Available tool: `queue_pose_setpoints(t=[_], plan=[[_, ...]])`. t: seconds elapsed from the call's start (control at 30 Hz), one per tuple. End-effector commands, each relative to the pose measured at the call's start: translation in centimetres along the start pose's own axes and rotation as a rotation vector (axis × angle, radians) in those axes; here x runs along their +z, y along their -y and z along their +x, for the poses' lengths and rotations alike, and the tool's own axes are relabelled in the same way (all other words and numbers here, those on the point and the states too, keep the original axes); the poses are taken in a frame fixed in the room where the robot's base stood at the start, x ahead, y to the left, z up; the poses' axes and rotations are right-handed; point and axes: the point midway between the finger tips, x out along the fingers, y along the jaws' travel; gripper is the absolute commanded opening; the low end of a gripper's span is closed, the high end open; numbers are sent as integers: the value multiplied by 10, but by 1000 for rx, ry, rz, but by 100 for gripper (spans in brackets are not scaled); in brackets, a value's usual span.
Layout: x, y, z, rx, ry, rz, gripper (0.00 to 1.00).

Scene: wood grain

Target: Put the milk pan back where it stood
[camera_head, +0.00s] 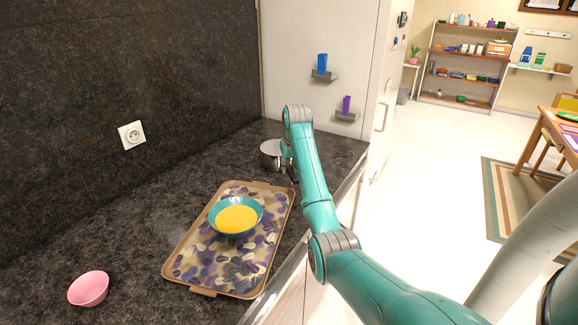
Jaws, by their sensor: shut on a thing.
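The milk pan (270,154) is a small grey metal pan at the far end of the dark counter, near the white wall panel. My gripper (287,163) is at the pan's right side, shut on it, probably by its handle. The fingers and the handle are mostly hidden behind my teal arm. The pan looks upright. I cannot tell whether its base touches the counter.
A brown-rimmed patterned tray (181,262) lies on the counter, bearing a teal bowl (215,222) of yellow contents. Small wall shelves (325,75) hold a blue and a purple item.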

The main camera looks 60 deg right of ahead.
Motion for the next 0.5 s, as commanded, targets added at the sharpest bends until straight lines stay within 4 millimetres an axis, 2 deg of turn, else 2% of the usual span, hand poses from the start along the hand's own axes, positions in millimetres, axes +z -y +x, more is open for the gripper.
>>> queue_pose_setpoints(t=[0.17, 0.2, 0.3, 0.5], plan=[[-1, 0, -1, 0, -3, 0, 0], [-1, 0, -1, 0, -3, 0, 29], [-1, 0, -1, 0, -3, 0, 54], [0, 0, 0, 0, -1, 0, 54]])
